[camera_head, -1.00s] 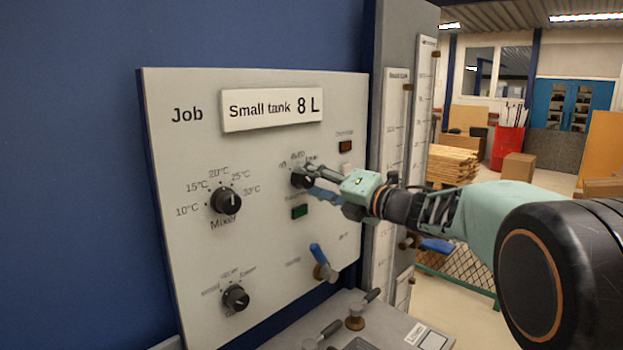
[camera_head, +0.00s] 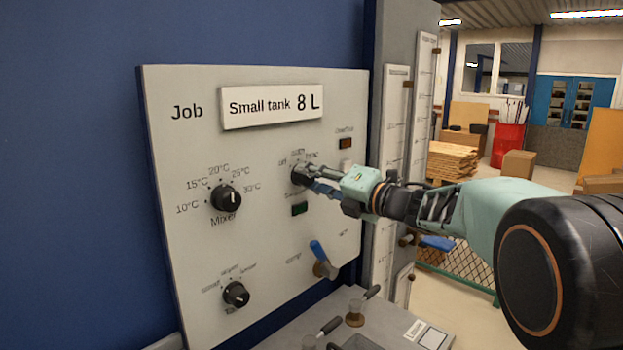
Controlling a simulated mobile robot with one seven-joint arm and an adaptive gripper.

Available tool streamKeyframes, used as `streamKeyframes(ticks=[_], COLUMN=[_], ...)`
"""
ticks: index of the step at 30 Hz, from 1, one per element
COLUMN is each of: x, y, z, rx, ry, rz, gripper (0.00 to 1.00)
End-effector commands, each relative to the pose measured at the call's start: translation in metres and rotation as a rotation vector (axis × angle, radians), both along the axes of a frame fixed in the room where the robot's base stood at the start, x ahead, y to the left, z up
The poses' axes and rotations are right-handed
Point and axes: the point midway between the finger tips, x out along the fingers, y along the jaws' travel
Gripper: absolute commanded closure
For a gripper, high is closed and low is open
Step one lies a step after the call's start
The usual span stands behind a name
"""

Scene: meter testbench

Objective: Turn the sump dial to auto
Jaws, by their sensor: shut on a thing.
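The sump dial (camera_head: 297,175) is a black knob on the upper right part of the grey panel (camera_head: 180,255). Small labels arc above it, with one reading roughly "Auto" at the top; they are too blurred to read surely. My gripper (camera_head: 304,178) is shut on this dial, its fingers reaching in from the right. The fingers hide much of the knob, so I cannot tell which label its pointer faces.
The Mixer dial (camera_head: 226,199) is to the left, with another black dial (camera_head: 236,294) below it. A green button (camera_head: 299,208) sits just under my gripper, and a blue lever (camera_head: 319,255) lower down. A dark orange indicator (camera_head: 345,143) is above right.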

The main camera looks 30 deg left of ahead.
Motion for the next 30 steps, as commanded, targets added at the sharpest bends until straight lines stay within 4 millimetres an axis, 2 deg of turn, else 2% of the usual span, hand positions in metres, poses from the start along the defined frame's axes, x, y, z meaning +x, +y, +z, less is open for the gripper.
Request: streamKeyframes(ticks=[21,30], x=[0.0008,0.0006], y=[-0.001,-0.0005], z=[0.0014,0.0003], rx=[0.148,0.192], ry=[0.514,0.663], rz=[-0.001,-0.001], gripper=[0.95,0.95])
